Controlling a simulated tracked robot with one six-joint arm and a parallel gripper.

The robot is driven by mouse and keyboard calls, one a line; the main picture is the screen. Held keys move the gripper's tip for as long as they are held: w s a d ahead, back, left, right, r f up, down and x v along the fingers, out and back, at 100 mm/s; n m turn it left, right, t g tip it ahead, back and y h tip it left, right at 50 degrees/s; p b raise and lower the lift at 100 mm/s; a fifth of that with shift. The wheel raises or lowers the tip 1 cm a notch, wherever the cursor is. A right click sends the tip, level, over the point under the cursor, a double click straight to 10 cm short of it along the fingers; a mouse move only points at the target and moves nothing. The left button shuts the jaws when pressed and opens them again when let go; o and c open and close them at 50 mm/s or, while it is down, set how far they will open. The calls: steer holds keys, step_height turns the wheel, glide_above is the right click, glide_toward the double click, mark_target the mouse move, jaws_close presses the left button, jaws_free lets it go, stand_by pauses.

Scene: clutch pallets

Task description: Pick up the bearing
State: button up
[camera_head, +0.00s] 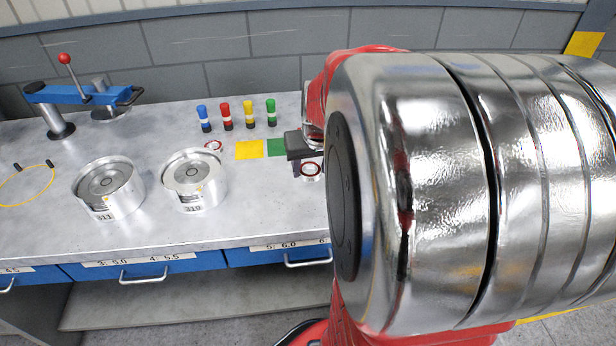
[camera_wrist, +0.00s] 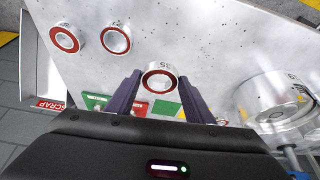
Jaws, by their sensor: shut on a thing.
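The bearing (camera_wrist: 158,92), a small silver ring with a red seal, sits between the two dark fingers of my gripper (camera_wrist: 160,86) in the wrist view. My gripper is shut on it. In the head view the bearing (camera_head: 311,174) shows just below the dark finger of my gripper (camera_head: 300,146), at the right part of the bench. I cannot tell whether it still touches the bench top. My own arm hides the bench to its right. Two more red-sealed bearings, one at the far left (camera_wrist: 65,38) and one nearer (camera_wrist: 116,38), stand apart in the wrist view.
Two silver clutch drums, left (camera_head: 108,188) and right (camera_head: 194,180), stand on the grey bench (camera_head: 150,232). Four-colour markers (camera_head: 226,116) stand behind a yellow square (camera_head: 249,150). A blue press (camera_head: 82,95) is at the back left. A red SCRAP label (camera_wrist: 48,104) marks a bin.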

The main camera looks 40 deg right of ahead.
step_height(320, 180, up, 3)
steer(key=shift+f, duration=0.1)
stand_by(0.6)
